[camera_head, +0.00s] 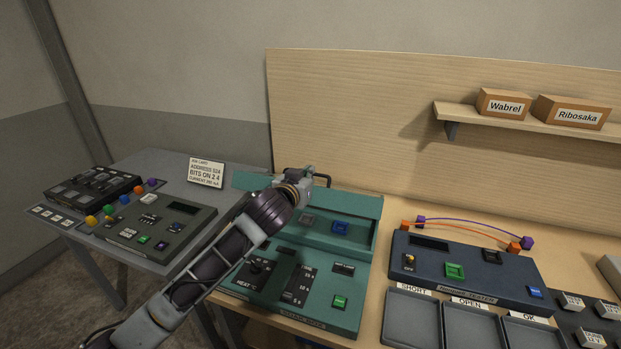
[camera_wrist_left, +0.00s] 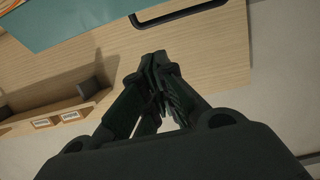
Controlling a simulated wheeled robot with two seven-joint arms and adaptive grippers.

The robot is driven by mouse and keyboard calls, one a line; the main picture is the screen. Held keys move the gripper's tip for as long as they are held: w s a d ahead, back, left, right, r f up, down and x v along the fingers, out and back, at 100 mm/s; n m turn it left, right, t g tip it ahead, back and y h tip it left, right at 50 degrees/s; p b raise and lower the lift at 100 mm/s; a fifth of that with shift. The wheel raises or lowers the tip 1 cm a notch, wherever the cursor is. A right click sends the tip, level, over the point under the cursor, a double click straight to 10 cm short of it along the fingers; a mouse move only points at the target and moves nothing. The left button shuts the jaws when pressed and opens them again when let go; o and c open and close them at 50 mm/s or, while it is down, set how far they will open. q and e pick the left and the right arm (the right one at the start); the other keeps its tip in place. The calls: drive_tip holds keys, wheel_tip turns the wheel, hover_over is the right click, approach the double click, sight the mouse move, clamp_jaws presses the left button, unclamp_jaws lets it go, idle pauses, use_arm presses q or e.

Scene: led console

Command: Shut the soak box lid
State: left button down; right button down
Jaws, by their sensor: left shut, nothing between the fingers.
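The soak box is the teal console (camera_head: 317,316) at the middle front, with a heater knob, a scale and a green button on its face. A teal panel (camera_head: 362,207), seemingly its raised lid, runs along its back; its exact angle is hard to tell. A dark bar handle (camera_head: 325,180) sticks out at the panel's far edge. The handle (camera_wrist_left: 180,14) and teal panel (camera_wrist_left: 75,17) also show at the top of the left wrist view. My left gripper (camera_head: 310,172) is shut and empty beside the handle, apparently apart from it. My arm hides the box's left part.
A dark blue tester (camera_head: 470,268) with grey trays (camera_head: 412,318) stands right of the soak box. A grey-green console (camera_head: 150,228) is at left. A wooden back panel (camera_head: 350,110) rises behind, with a shelf (camera_head: 470,117) holding two labelled boxes.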

use_arm(q)
drive_tip(key=p, duration=0.2)
hover_over(316, 192)
drive_tip(key=w, duration=0.2)
drive_tip(key=shift+d+f, duration=0.3)
drive_tip(key=shift+f, duration=0.6)
drive_tip(key=shift+s+a+f+p, duration=0.2)
drive_tip(key=shift+s+f+p, duration=0.25)
drive_tip(key=shift+f, duration=0.35)
drive_tip(key=shift+s+a+f+p, duration=0.15)
drive_tip(key=shift+s+f+p, duration=0.3)
drive_tip(key=shift+f, duration=0.3)
drive_tip(key=shift+s+f, duration=0.1)
drive_tip(key=shift+f, duration=0.15)
drive_tip(key=shift+s+f+b, duration=0.1)
drive_tip(key=shift+b, duration=0.2)
